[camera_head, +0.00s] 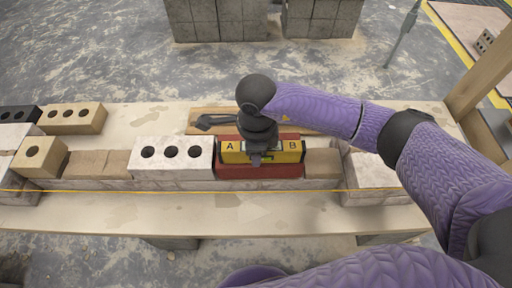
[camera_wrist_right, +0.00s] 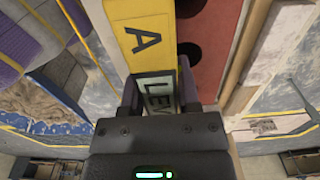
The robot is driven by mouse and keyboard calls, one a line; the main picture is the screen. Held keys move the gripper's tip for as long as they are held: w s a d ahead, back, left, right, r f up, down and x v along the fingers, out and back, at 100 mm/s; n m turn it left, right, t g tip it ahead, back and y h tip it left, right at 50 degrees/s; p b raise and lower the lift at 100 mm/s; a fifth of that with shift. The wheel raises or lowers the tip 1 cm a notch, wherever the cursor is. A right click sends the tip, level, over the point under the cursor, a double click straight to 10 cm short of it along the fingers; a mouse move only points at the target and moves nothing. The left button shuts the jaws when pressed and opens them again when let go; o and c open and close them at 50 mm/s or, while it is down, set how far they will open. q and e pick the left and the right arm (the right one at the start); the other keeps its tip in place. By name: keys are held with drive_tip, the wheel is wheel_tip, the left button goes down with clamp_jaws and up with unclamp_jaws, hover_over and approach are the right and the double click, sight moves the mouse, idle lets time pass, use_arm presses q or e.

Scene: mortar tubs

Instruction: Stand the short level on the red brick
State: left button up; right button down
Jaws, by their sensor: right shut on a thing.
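The short level (camera_head: 235,157) is yellow, with the letters A and B on its ends. It lies lengthwise over the red brick (camera_head: 260,172), whose red shows in front of it and behind it. My right gripper (camera_head: 257,158) comes from above and is shut on the level's middle, hiding that part. In the right wrist view the level (camera_wrist_right: 145,40) runs between my fingers, and the red brick (camera_wrist_right: 208,60) with dark holes is beside it. I cannot tell whether the level touches the brick's top. My left gripper is out of view.
A white brick with three holes (camera_head: 172,172) stands just left of the red brick. A tan brick (camera_head: 72,118) and another holed brick (camera_head: 40,157) are farther left. A yellow string (camera_head: 120,191) runs along the wall's front. The plank's front strip (camera_head: 250,215) is clear.

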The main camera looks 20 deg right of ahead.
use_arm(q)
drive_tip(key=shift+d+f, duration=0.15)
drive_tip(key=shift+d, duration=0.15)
use_arm(e)
drive_tip(key=shift+f, duration=0.15)
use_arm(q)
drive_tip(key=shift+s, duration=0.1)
use_arm(e)
drive_tip(key=shift+c, duration=1.2)
unclamp_jaws()
